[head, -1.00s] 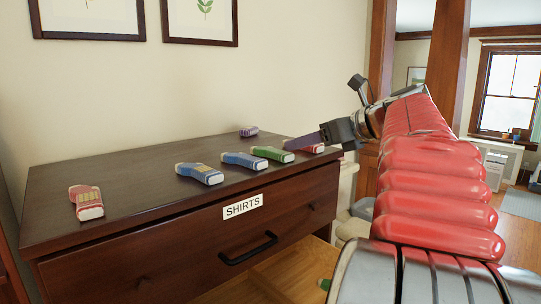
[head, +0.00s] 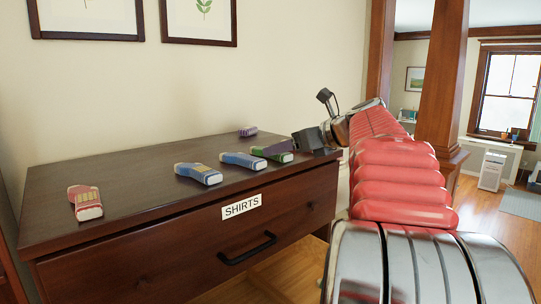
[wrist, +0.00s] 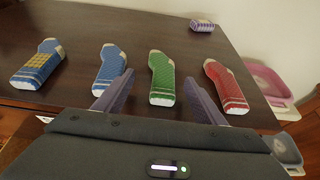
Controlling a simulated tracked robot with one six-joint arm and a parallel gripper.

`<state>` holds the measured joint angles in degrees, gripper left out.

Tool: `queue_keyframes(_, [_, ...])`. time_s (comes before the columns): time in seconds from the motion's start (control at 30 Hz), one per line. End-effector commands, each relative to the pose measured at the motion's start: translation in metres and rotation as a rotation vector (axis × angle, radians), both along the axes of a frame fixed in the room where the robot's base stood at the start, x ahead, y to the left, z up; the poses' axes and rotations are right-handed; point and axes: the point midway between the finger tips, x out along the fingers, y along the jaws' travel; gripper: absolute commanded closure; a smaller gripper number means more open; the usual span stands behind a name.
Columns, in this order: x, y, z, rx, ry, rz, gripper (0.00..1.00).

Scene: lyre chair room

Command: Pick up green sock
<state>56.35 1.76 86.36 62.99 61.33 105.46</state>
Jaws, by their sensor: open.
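The green sock (wrist: 161,78) lies on the dark dresser top, its white cuff toward me, between and just beyond my gripper's fingertips (wrist: 158,88) in the wrist view. My gripper is open and empty, with one purple finger on each side of the sock's line. In the head view the green sock (head: 273,152) is partly covered by a purple finger of my gripper (head: 275,147). I cannot tell how far the fingers are above the dresser top.
On the dresser top (head: 120,165) lie blue socks (head: 242,160), (wrist: 111,64), a blue-and-yellow sock (wrist: 40,62), a red sock (wrist: 226,86), a red-and-yellow sock (head: 85,202) and a purple item (wrist: 202,25). Pink and grey bins (wrist: 265,78) stand beyond the right edge.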

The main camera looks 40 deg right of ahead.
Motion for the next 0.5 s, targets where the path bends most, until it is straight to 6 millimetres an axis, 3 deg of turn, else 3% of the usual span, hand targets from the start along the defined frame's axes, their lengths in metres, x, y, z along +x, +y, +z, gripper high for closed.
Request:
queue_keyframes(0.3, [0.037,0.0,-0.014,0.001,0.0,0.002,0.36])
queue_keyframes(0.5, [0.043,-0.001,-0.017,0.0,0.0,0.0,0.36])
